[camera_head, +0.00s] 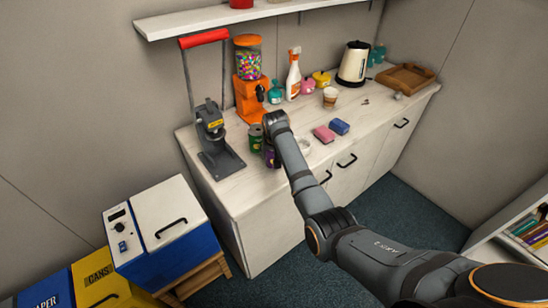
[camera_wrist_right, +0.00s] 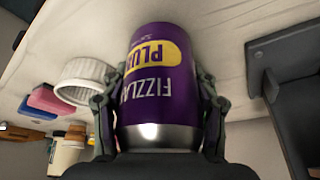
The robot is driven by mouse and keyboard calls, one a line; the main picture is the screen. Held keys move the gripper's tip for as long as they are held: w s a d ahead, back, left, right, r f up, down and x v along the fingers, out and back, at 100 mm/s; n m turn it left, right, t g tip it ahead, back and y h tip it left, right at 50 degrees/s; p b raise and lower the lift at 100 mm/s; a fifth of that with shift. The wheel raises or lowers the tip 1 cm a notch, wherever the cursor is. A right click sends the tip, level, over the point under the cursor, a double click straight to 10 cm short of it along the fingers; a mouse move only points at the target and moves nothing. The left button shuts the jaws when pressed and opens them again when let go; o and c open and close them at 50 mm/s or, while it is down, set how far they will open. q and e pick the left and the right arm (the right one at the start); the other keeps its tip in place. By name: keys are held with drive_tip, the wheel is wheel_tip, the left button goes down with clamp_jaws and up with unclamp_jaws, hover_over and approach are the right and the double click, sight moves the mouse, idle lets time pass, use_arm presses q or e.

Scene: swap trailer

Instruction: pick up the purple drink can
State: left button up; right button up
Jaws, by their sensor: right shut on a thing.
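The purple drink can (camera_wrist_right: 158,60) with a yellow label band fills the middle of the right wrist view, its lettering upside down there. The fingers of my right gripper (camera_wrist_right: 160,92) are closed on it from both sides. In the head view, my right gripper (camera_head: 272,135) reaches over the counter's front left part and hides most of the can; a purple bit of it (camera_head: 271,158) shows below. I cannot tell whether the can touches the counter. A green can (camera_head: 255,138) stands just beside it. My left gripper is not in view.
On the counter (camera_head: 215,183), a grey press (camera_head: 213,135) stands left of the cans and an orange candy dispenser (camera_head: 249,85) behind them. A white ramekin (camera_wrist_right: 86,80), pink sponge (camera_head: 324,134) and blue sponge (camera_head: 340,127) lie to the right. A shelf (camera_head: 200,20) hangs above.

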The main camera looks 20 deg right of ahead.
drive_tip(key=s+r+b, duration=0.3)
drive_tip(key=s+r, duration=0.8)
drive_tip(key=s, duration=0.1)
drive_tip(key=shift+d, duration=0.25)
drive_tip(key=shift+s+r+p, duration=0.55)
drive_tip(key=shift+r+p, duration=0.1)
drive_tip(key=shift+p, duration=0.3)
drive_tip(key=shift+s+d, duration=0.1)
drive_tip(key=shift+s, duration=0.4)
